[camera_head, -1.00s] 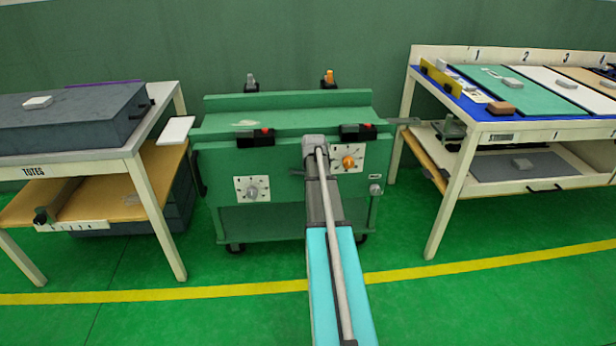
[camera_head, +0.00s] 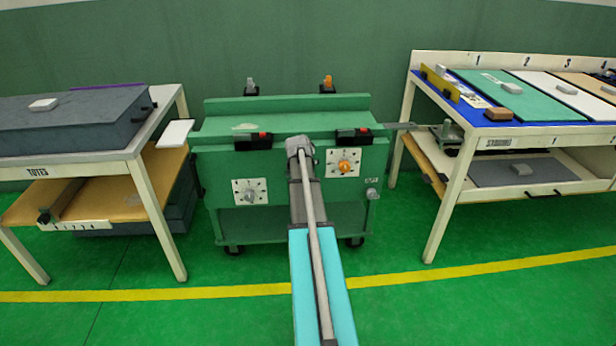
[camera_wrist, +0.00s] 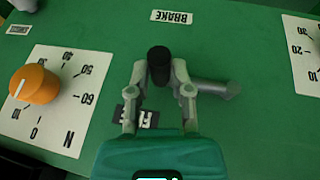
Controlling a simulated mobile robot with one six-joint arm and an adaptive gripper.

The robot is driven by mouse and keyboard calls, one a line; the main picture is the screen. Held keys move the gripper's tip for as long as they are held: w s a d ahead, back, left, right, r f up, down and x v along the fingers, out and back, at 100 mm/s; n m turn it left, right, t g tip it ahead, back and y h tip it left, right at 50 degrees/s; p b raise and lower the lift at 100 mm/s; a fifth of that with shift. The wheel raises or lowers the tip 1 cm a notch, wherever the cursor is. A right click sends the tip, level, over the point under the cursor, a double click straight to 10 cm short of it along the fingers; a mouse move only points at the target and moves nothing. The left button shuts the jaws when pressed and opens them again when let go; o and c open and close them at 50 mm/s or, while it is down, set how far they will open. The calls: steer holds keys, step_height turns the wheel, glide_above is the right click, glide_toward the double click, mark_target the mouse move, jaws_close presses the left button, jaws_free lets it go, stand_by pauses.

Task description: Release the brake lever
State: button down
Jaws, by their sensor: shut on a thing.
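The brake lever (camera_wrist: 215,88) shows in the wrist view as a grey bar on the green panel, with a black knob (camera_wrist: 158,60) at its left. My gripper (camera_wrist: 160,75) is shut on the black knob, one grey finger on each side. A white BRAKE label (camera_wrist: 175,17), upside down here, sits above the lever. A black-and-white label (camera_wrist: 147,118) below the knob is partly covered by my gripper. In the head view my arm hides the lever, and the end of my arm (camera_head: 300,148) is at the front of the green cart (camera_head: 285,120).
An orange dial (camera_wrist: 36,84) on a white numbered plate is close to the left in the wrist view. Another numbered plate (camera_wrist: 303,55) is at the right.

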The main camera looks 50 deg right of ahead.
steer(key=shift+d, duration=0.15)
steer(key=c, duration=0.5)
jaws_free()
steer(key=shift+s+d, duration=0.1)
steer(key=shift+c, duration=0.2)
steer(key=shift+r, duration=0.15)
